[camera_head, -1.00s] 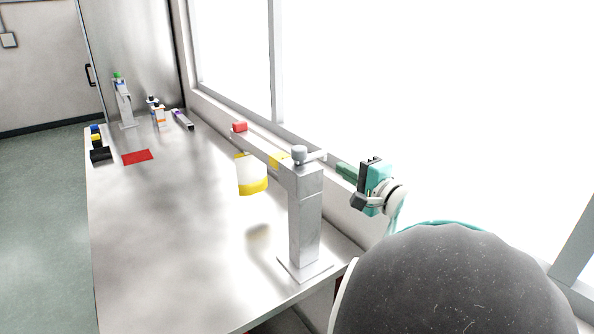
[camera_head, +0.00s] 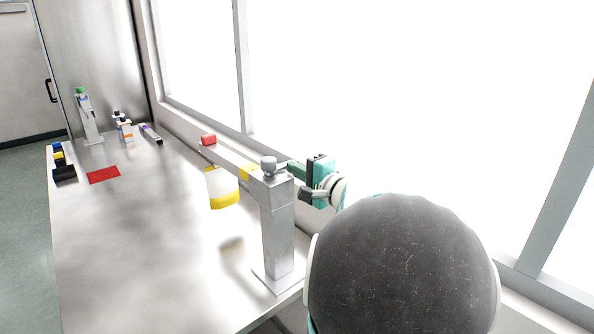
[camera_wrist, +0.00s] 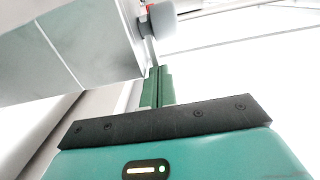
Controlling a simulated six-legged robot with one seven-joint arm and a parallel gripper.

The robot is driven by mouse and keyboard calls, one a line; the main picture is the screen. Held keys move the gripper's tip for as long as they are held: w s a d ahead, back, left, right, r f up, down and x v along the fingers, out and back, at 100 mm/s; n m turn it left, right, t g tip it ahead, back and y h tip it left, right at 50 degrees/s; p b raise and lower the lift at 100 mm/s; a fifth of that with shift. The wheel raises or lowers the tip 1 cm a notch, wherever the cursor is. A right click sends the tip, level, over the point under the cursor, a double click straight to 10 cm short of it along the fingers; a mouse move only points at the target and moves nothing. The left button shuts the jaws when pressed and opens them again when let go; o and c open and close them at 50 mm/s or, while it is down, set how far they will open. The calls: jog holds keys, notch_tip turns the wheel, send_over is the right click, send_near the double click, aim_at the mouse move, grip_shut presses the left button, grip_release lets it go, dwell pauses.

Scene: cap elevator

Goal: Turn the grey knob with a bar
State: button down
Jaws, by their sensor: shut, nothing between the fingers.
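The grey knob (camera_head: 268,163) sits on top of a grey metal post near the front end of the table. Its thin bar points right, towards my gripper. My gripper (camera_head: 289,168) is right of the knob, with its green fingers shut and empty, their tips close to the bar. In the wrist view the knob (camera_wrist: 162,24) is at the top, beside the post's pale face. The bar runs down from it in front of my fingertips (camera_wrist: 155,70). I cannot tell whether the fingers touch the bar.
A beam runs from the post (camera_head: 278,240), with a white and yellow container (camera_head: 222,188) below it. A red block (camera_head: 208,140) is near the beam's far end. The table's middle is clear.

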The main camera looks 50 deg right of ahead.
jog(key=shift+w+d, duration=0.1)
jog(key=w+n+y, duration=0.1)
jog(key=y, duration=0.1)
jog(key=w+d+n+y, duration=0.1)
jog(key=n+y, duration=0.1)
jog(key=w+n+y, duration=0.1)
jog(key=y, duration=0.1)
jog(key=shift+w+d+g+y, duration=0.15)
jog(key=shift+d+g+y, duration=0.05)
jog(key=shift+g+y, duration=0.2)
jog(key=shift+w+d, duration=0.15)
jog(key=shift+w, duration=0.15)
jog(key=shift+x, duration=1.9)
jog(key=shift+w+d, duration=0.1)
jog(key=shift+w, duration=0.05)
